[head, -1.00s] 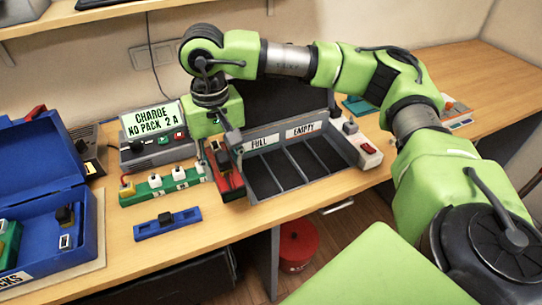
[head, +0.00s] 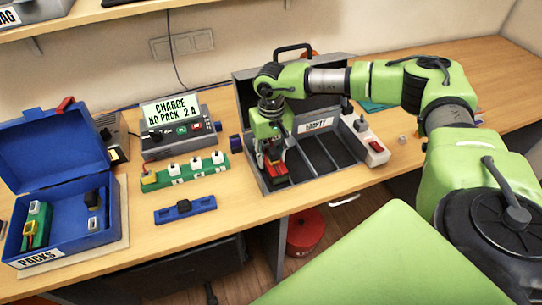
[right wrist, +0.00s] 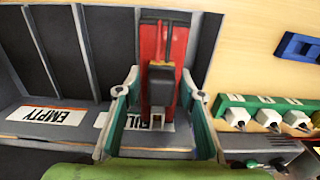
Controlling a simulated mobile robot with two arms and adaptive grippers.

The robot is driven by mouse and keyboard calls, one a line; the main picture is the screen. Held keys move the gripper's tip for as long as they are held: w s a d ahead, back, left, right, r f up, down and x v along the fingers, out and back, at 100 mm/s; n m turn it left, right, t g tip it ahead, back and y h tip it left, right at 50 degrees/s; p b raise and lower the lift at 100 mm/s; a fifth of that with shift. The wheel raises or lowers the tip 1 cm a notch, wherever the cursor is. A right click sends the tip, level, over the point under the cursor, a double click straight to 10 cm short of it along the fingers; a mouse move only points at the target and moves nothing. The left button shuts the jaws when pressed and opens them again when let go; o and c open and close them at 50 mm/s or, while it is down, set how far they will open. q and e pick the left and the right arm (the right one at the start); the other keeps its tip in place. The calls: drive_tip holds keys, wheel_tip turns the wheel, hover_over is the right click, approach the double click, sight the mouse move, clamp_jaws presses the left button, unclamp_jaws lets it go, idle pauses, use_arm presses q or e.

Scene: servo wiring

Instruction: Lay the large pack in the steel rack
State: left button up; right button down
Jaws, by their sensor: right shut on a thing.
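The large pack is a long red block (head: 277,180) with a black part on top, also seen in the right wrist view (right wrist: 152,44). My right gripper (head: 272,160) is shut on it from above. The steel rack (head: 330,175) is a grey open case with dividers. The pack is at the rack's leftmost slot, lined up along it. In the right wrist view the fingers (right wrist: 160,103) are on either side of the black part, over the partly hidden FULL label (right wrist: 112,121). I cannot tell whether the pack touches the slot floor. My left gripper is out of view.
The EMPTY slots (right wrist: 60,50) beside the pack look bare. A green strip with white plugs (head: 190,172), a blue holder (head: 185,209) and a charger (head: 180,135) stand left of the rack. A blue PACKS box (head: 75,215) is at far left. A white power strip (head: 372,150) lies right.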

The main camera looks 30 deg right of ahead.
drive_tip(key=shift+w+f, duration=0.1)
drive_tip(key=shift+f, duration=0.55)
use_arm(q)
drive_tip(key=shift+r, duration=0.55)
use_arm(e)
drive_tip(key=shift+a+f, duration=0.1)
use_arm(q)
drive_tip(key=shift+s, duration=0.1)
use_arm(e)
drive_tip(key=shift+f, duration=0.1)
drive_tip(key=c, duration=1.6)
unclamp_jaws()
drive_tip(key=shift+f, duration=0.1)
drive_tip(key=shift+c, duration=0.2)
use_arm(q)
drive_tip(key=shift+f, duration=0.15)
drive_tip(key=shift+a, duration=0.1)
use_arm(e)
drive_tip(key=shift+r, duration=0.2)
wheel_tip(320, 180, up, 11)
drive_tip(key=b, duration=0.3)
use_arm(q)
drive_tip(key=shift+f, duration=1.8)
use_arm(e)
drive_tip(key=shift+r, duration=0.55)
